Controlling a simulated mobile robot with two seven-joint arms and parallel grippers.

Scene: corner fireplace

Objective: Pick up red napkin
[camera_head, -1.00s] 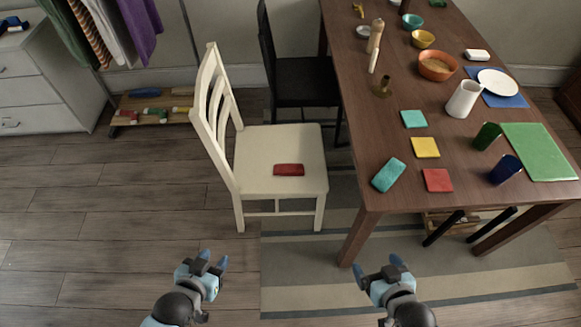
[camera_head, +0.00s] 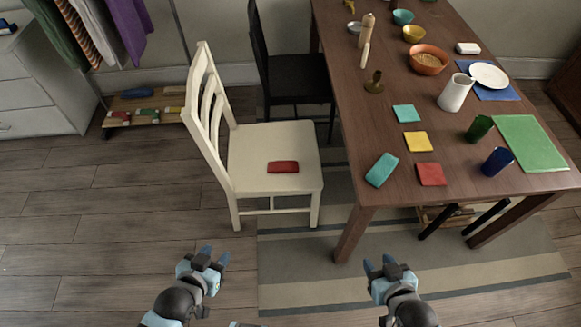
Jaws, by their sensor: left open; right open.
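A flat red square (camera_head: 431,174), which looks like the red napkin, lies on the brown table (camera_head: 400,105) near its front left corner. A thicker red oblong (camera_head: 283,167) lies on the seat of the white chair (camera_head: 245,145); I cannot tell if it is cloth. My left gripper (camera_head: 215,254) is open and empty, in front of the chair at the bottom. My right gripper (camera_head: 378,262) is open and empty, below the table's front edge in the picture. Both are apart from the red things.
Yellow (camera_head: 417,141) and teal (camera_head: 406,113) squares, a teal oblong (camera_head: 382,169), a green cup (camera_head: 478,128) and a blue cup (camera_head: 497,161) surround the red square. A white jug (camera_head: 455,92) and bowls stand farther back. A black chair (camera_head: 297,85) is left of the table.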

